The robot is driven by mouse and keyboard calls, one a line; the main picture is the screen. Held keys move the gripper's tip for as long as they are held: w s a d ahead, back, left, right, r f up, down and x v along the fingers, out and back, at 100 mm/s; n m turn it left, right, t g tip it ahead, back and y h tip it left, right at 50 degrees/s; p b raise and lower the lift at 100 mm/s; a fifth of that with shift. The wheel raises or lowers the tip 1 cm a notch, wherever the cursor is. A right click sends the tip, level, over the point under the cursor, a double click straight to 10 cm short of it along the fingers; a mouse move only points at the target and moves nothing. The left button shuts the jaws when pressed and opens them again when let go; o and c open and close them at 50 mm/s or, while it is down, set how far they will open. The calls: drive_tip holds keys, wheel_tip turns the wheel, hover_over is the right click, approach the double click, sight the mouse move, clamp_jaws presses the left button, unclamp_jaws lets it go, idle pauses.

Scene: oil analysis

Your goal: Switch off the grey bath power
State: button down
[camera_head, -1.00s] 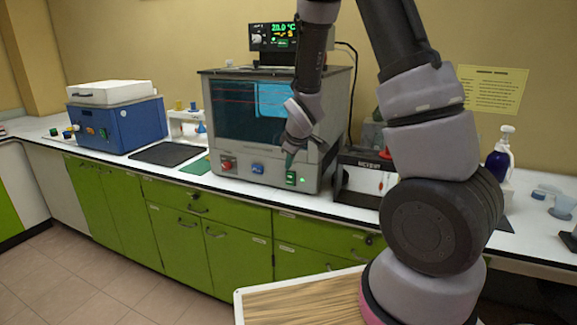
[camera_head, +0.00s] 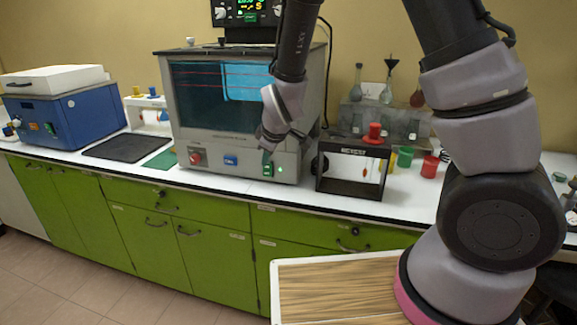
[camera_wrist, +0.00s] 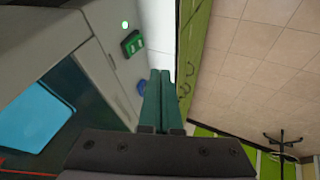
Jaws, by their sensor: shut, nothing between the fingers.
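The grey bath (camera_head: 219,105) stands on the white counter in the head view, with a dark window and a blue sheet behind it. Its green power switch (camera_head: 267,170) is at the lower right of the front panel, and a small green light (camera_head: 280,169) glows beside it. The switch also shows in the wrist view (camera_wrist: 131,43), near the lit light (camera_wrist: 125,24). My gripper (camera_head: 265,158) is shut and empty, pointing down just in front of the panel. In the wrist view its green fingers (camera_wrist: 159,74) lie beside the switch; contact cannot be told.
A red knob (camera_head: 195,157) and a blue knob (camera_head: 231,160) sit left on the same panel. A black frame (camera_head: 352,172) with a red knob on top stands close to the right. A blue device (camera_head: 70,115) and a dark mat (camera_head: 127,147) are at the left.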

drive_tip(key=shift+w+d+f, duration=0.1)
drive_tip(key=shift+d, duration=0.05)
approach(263, 175)
wheel_tip(263, 175, down, 4)
drive_tip(key=s+a, duration=0.1)
drive_tip(key=a, duration=0.1)
drive_tip(key=shift+w+d+f, duration=0.15)
drive_tip(key=shift+w+d, duration=0.15)
drive_tip(key=shift+w, duration=0.25)
drive_tip(key=shift+w+d+f, duration=0.1)
drive_tip(key=shift+w+d, duration=0.25)
drive_tip(key=shift+w, duration=0.2)
drive_tip(key=shift+w+d+f, duration=0.1)
drive_tip(key=shift+w+d, duration=0.05)
drive_tip(key=shift+w, duration=0.45)
